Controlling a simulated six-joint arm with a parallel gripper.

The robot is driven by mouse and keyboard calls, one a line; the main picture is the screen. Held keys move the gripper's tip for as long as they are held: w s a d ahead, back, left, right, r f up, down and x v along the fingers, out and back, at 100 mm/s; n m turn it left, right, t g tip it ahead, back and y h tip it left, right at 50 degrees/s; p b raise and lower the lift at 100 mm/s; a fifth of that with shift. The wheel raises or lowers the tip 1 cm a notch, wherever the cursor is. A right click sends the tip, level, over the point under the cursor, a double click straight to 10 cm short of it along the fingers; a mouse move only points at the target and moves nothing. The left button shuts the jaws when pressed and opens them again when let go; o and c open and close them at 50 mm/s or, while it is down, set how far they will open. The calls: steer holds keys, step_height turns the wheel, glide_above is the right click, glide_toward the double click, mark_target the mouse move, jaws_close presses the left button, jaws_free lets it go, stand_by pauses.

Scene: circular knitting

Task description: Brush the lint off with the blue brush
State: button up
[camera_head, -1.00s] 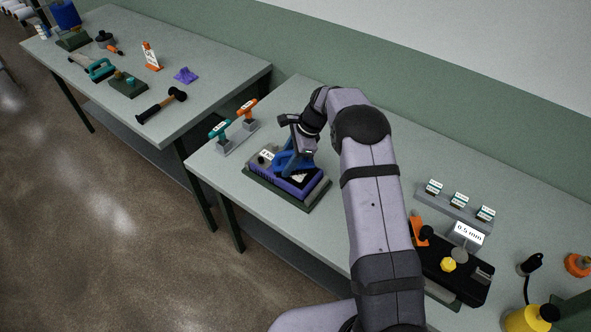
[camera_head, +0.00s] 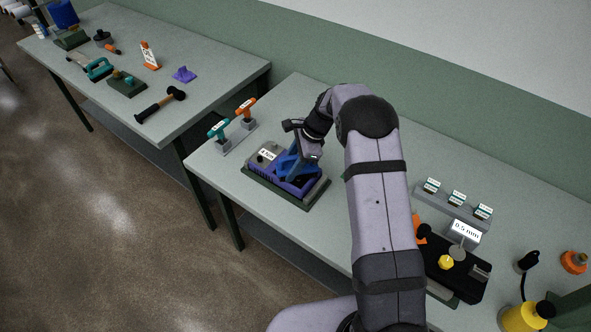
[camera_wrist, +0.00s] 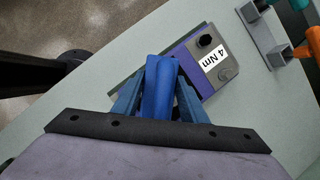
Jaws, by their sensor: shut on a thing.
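My gripper (camera_wrist: 158,92) is shut on the blue brush (camera_wrist: 158,80), whose handle fills the space between the fingers in the wrist view. In the head view the blue brush (camera_head: 287,165) is over the purple block (camera_head: 262,169) on its dark green base (camera_head: 257,183). The block has a grey plate (camera_wrist: 219,60) labelled "4 Nm" at one end, which stays uncovered. The brush's bristle end is hidden, so I cannot tell whether it touches the block. No lint can be made out.
Teal (camera_head: 218,128) and orange (camera_head: 246,106) T-handled tools stand in grey holders behind the block. A black fixture with a "0.5 mm" sign (camera_head: 465,231) is to the right, beyond my arm. A second table with tools is at upper left.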

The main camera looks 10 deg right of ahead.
steer(key=shift+w, duration=0.1)
steer(key=shift+w+a+f, duration=0.1)
steer(key=shift+w+a, duration=0.7)
steer(key=shift+a, duration=0.2)
steer(key=shift+s+d, duration=0.1)
steer(key=shift+s+d, duration=0.85)
steer(key=shift+w+a, duration=0.9)
steer(key=shift+a, duration=0.05)
